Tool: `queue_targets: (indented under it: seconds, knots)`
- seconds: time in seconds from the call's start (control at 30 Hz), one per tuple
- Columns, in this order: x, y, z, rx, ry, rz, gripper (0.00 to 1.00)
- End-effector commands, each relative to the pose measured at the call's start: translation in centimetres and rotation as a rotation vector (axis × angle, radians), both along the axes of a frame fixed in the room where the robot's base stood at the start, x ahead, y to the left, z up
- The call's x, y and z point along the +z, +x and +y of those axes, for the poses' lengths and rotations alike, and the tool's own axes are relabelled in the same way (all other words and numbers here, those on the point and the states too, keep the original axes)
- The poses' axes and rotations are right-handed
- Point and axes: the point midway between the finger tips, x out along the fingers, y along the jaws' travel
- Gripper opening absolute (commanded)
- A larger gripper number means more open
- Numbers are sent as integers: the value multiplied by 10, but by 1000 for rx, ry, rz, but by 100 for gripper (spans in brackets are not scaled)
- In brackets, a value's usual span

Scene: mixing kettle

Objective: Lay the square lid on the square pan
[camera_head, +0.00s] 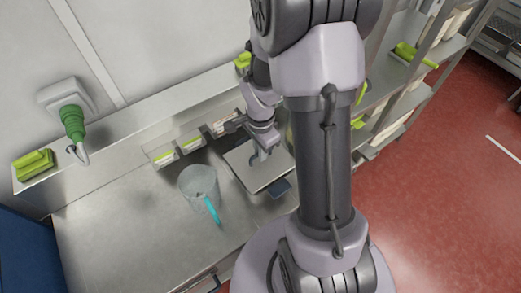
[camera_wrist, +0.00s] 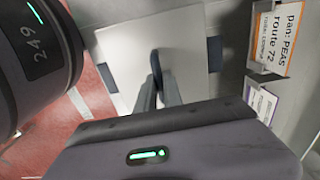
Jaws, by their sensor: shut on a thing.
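The square lid (camera_wrist: 190,40) is a flat pale plate with a dark upright handle (camera_wrist: 156,62) at its middle. My gripper (camera_wrist: 158,85) is shut on this handle, with its fingers pointing down at the lid. In the head view my gripper (camera_head: 261,157) is over the light square top of the lid (camera_head: 255,175). Dark side handles of the square pan show past the lid's edges, left (camera_wrist: 108,77) and right (camera_wrist: 214,49) in the wrist view, and one near the front (camera_head: 280,188) in the head view. The lid hides the pan's inside. I cannot tell whether lid and rim touch.
A clear jug with a turquoise handle (camera_head: 199,184) stands left of the pan on the steel counter (camera_head: 130,225). Labelled holders (camera_head: 190,142) line the back, one reading "PEAS route 72" (camera_wrist: 276,38). A shelf rack (camera_head: 415,75) stands right. The counter's left is clear.

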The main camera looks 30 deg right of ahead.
Motion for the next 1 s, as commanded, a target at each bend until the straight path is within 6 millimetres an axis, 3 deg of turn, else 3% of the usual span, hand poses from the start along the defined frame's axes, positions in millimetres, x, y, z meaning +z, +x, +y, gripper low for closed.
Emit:
queue_targets:
  seconds: [0.53,1.0]
  knots:
    - [-21,0,0,0,0,0,0]
    - [-22,0,0,0,0,0,0]
